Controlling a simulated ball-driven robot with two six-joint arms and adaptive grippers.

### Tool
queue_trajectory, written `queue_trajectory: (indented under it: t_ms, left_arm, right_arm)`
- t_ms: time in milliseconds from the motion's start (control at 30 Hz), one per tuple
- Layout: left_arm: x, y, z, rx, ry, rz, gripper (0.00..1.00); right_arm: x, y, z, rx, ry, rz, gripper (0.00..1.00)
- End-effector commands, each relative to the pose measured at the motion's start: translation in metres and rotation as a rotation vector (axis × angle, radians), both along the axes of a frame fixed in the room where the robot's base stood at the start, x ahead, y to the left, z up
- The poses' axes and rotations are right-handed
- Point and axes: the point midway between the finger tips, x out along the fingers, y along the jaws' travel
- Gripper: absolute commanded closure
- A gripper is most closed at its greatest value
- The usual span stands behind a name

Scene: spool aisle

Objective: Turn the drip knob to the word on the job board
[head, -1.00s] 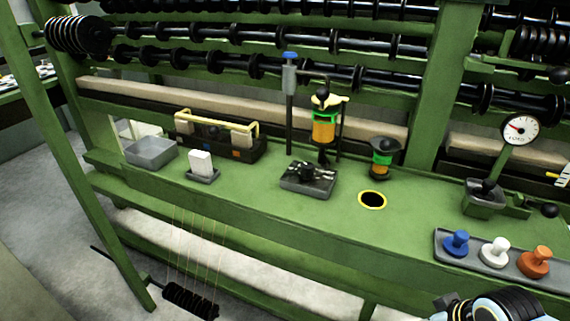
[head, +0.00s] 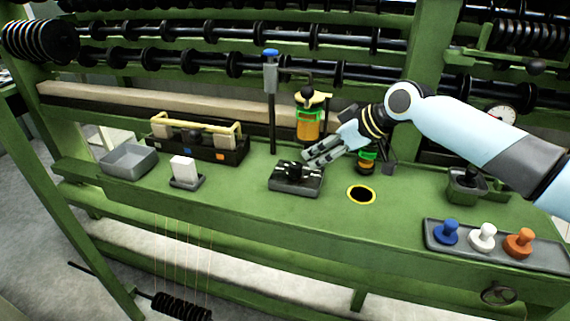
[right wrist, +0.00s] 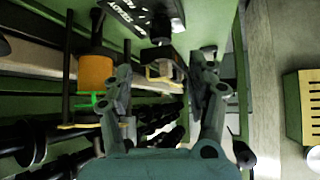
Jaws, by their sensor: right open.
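The drip knob (head: 297,170) is a small black knob on a dark square plate (head: 283,186) with pale markings, at the middle of the green bench. The right wrist view shows the knob (right wrist: 161,28) beside white lettering on the plate (right wrist: 124,14), too cropped and tilted to read surely. My right gripper (head: 309,157) is open and empty, just above and right of the knob, apart from it as far as I can tell. In the right wrist view the open fingers (right wrist: 163,78) lie either side of the knob's line. I cannot make out a job board word. My left gripper is out of view.
An orange-and-green oil cup (head: 309,125) on a stand is close behind the knob. A yellow-rimmed hole (head: 361,194) lies to its right. A white card (head: 183,168), grey tray (head: 128,161) and blue-topped post (head: 270,75) are left. Coloured pegs (head: 483,238) stand at right.

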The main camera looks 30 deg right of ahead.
Motion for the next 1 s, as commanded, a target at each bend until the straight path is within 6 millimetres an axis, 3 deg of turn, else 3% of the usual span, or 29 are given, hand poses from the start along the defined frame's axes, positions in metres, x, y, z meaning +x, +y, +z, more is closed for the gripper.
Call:
queue_trajectory:
  t_ms: [500,933,1000]
  left_arm:
    - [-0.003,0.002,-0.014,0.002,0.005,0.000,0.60]
    - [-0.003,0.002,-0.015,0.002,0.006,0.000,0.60]
    - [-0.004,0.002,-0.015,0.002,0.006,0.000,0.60]
  right_arm:
    - [0.059,0.025,-0.066,0.003,0.002,-0.001,0.43]
    - [0.066,0.028,-0.074,0.000,0.002,0.001,0.43]
    - [0.066,0.028,-0.074,0.000,0.002,0.001,0.51]
